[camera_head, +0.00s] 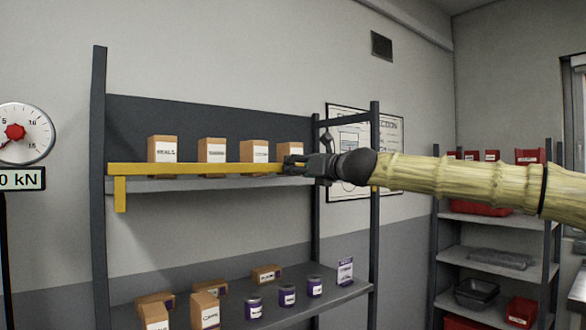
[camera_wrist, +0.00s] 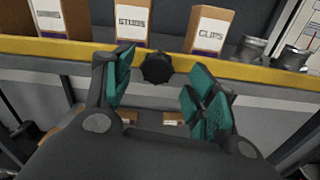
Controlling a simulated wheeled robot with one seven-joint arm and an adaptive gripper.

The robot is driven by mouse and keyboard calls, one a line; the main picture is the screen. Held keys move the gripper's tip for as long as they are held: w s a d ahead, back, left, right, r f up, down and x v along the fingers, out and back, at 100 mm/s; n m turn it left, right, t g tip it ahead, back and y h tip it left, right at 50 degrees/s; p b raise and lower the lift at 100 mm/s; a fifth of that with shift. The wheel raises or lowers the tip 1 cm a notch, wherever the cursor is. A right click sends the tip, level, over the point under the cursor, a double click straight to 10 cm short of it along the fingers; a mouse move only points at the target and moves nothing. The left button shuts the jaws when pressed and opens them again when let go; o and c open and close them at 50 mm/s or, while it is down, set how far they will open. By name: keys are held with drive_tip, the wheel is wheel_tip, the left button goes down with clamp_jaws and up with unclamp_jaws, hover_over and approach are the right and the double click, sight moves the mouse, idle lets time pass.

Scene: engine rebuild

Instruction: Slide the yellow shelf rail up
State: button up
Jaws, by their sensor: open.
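The yellow shelf rail (camera_head: 200,169) runs across the front of the upper shelf, with a short leg hanging down at its left end. It also crosses the wrist view (camera_wrist: 62,49). My gripper (camera_head: 290,166) is at the right part of the rail, reaching in from the right. In the wrist view my gripper (camera_wrist: 155,92) is open, its teal-padded fingers spread below the rail. A dark round knob (camera_wrist: 157,68) sits on the rail's lower edge between the fingertips. I see no contact between the fingers and the knob.
Several cardboard boxes (camera_head: 162,150) stand on the upper shelf behind the rail. Boxes and purple cans (camera_head: 287,296) sit on the lower shelf (camera_head: 340,292). Dark posts (camera_head: 99,180) frame the shelving. Another rack (camera_head: 497,262) stands at the right.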

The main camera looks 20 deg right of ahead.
drive_tip(key=v, duration=0.7)
drive_tip(key=shift+s+d, duration=0.15)
drive_tip(key=shift+s, duration=0.1)
drive_tip(key=shift+r, duration=0.1)
